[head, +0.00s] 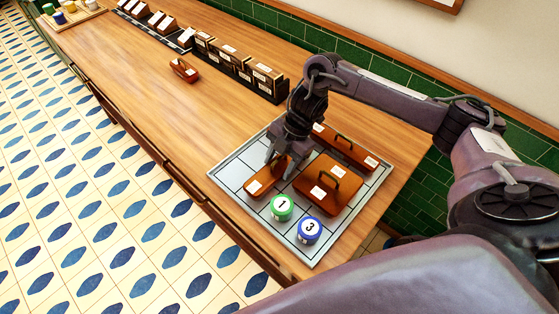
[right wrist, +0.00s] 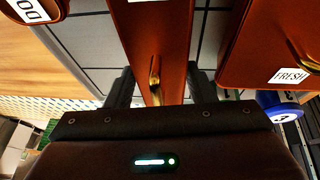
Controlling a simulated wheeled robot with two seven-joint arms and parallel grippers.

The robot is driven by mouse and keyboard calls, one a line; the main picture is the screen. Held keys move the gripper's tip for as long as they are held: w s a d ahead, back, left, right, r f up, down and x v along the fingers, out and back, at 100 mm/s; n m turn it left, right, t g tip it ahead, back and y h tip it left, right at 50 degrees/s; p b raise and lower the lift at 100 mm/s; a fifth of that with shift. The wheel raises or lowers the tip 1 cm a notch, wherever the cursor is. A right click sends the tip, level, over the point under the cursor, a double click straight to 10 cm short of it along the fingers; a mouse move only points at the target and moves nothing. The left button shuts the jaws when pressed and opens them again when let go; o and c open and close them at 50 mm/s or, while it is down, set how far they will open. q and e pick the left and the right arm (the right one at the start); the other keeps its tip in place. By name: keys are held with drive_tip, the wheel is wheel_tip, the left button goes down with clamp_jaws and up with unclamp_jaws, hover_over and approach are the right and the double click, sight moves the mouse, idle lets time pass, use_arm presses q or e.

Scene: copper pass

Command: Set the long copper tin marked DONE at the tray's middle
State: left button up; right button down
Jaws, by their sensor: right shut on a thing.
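My right gripper (head: 277,160) is shut on a narrow copper tin (head: 266,182) at the left part of the grey tray (head: 226,178). In the right wrist view the held tin (right wrist: 152,45) stands between the fingers (right wrist: 160,88), with a brass handle; its label is cut off. I cannot tell whether it touches the tray. A tin lettered "DO", the rest cut off, shows in that view's top left corner (right wrist: 50,10). A long copper tin (head: 345,147) with two labels lies along the tray's back. My left gripper is out of view.
A wide copper tin (head: 328,183) lies right of the held one; the wrist view shows a tin marked FRESH (right wrist: 260,50). A green counter 1 (head: 282,208) and blue counter 3 (head: 309,230) stand in front. A small tin (head: 184,69) and racked boxes (head: 237,62) stand farther off.

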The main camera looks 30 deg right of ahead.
drive_tip(key=c, duration=0.6)
unclamp_jaws()
drive_tip(key=shift+c, duration=0.2)
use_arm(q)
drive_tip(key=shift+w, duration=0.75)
use_arm(e)
drive_tip(key=shift+r, duration=0.1)
drive_tip(key=shift+d+r, duration=0.1)
drive_tip(key=shift+r, duration=0.1)
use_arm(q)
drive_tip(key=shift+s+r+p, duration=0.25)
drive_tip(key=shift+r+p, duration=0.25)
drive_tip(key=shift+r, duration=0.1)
use_arm(e)
drive_tip(key=v, duration=1.1)
drive_tip(key=shift+d+r, duration=0.15)
drive_tip(key=shift+r, duration=0.1)
